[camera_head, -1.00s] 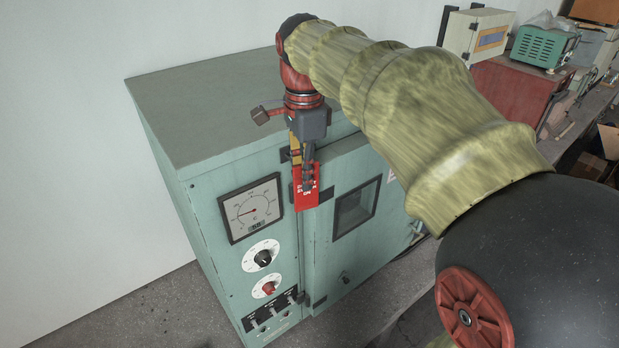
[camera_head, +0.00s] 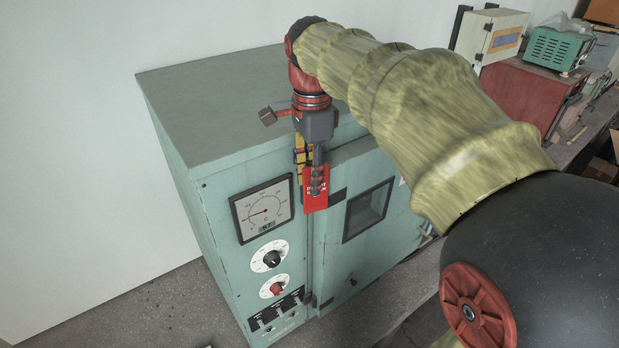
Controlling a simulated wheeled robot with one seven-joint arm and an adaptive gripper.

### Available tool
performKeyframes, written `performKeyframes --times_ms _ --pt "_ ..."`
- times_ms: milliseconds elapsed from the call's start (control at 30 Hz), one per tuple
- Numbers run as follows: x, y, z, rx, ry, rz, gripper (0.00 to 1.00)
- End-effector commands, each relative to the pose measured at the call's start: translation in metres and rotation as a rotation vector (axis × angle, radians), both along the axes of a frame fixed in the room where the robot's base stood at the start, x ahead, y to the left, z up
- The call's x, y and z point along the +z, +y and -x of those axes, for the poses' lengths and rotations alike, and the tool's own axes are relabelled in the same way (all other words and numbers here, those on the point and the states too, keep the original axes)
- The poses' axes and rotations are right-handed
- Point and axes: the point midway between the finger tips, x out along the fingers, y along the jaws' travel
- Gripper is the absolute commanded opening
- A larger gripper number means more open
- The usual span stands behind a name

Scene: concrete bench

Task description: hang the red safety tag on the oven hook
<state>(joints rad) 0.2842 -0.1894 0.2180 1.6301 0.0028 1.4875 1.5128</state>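The red safety tag (camera_head: 311,203), with white lettering, hangs in front of the pale green oven (camera_head: 219,191), beside the door's upper left corner. My gripper (camera_head: 317,188) points down from the arm's end, and its dark fingers overlap the tag's upper part. The fingers are seen nearly edge-on, so I cannot tell whether they grip the tag or only stand before it. A narrow yellow part (camera_head: 300,156) shows just above and left of the tag. The oven hook cannot be made out behind the gripper and tag, so I cannot tell whether the tag is on it.
The oven front carries a dial gauge (camera_head: 262,209), two knobs and several switches, left of the door window (camera_head: 367,209). A red cabinet (camera_head: 521,97) and a green instrument (camera_head: 558,49) stand at the back right. My arm covers much of the right side.

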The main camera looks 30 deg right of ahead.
Motion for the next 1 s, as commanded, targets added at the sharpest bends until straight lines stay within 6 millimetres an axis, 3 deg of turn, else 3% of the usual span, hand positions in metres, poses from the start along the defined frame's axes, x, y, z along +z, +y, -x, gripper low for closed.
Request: performKeyframes --times_ms 533,700,1000 --pt "0.110 0.001 -0.001 -0.002 -0.025 0.013 0.28" --pt "0.120 0.003 -0.002 -0.001 -0.014 0.008 0.28" --pt "0.119 0.006 0.000 0.023 -0.015 0.006 0.28"
